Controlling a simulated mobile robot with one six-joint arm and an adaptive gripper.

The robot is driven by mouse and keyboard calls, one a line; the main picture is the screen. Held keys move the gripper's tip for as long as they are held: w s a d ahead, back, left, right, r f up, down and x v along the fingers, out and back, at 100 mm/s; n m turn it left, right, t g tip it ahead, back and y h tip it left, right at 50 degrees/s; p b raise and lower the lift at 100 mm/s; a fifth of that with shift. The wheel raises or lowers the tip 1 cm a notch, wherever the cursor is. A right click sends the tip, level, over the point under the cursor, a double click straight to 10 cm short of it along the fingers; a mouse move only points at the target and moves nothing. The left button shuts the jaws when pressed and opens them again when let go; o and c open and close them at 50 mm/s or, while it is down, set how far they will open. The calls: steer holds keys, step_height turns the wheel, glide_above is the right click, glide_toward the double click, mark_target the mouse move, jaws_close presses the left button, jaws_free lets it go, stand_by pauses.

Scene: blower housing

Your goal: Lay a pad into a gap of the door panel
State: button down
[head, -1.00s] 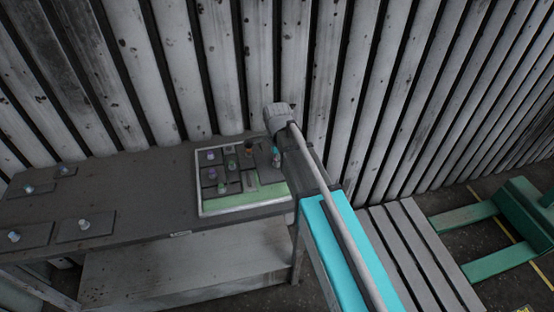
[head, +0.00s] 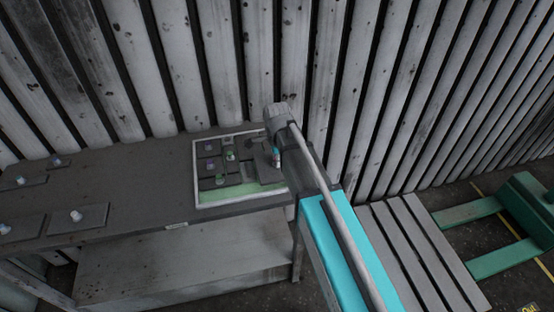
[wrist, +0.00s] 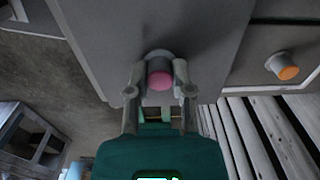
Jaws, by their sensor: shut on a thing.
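The door panel (head: 197,185) lies on the table in a pale rim, with bare green strips along its near side. Several dark pads with purple and green knobs (head: 209,148) sit in it. My gripper (head: 276,158) is at the panel's right side in the head view. In the wrist view my gripper (wrist: 160,85) is shut on the pink knob (wrist: 160,78) of a grey pad (wrist: 105,35). The arm hides part of the panel's right end, and I cannot tell the held pad's height above it.
Loose pads with pale knobs (head: 90,216) lie on the left of the table (head: 130,195). A pad with an orange knob (wrist: 288,72) shows at the right of the wrist view. A ribbed wall stands close behind; a slatted pallet (head: 400,245) is right of the table.

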steer(key=shift+f+b, duration=0.45)
steer(key=shift+f, duration=0.25)
steer(key=shift+f+b, duration=0.75)
stand_by(1.9)
stand_by(0.3)
steer(key=shift+c, duration=2.2)
jaws_free()
steer(key=o, duration=0.4)
steer(key=shift+o, duration=0.2)
steer(key=shift+r, duration=0.1)
step_height(320, 180, up, 7)
steer(key=p, duration=0.7)
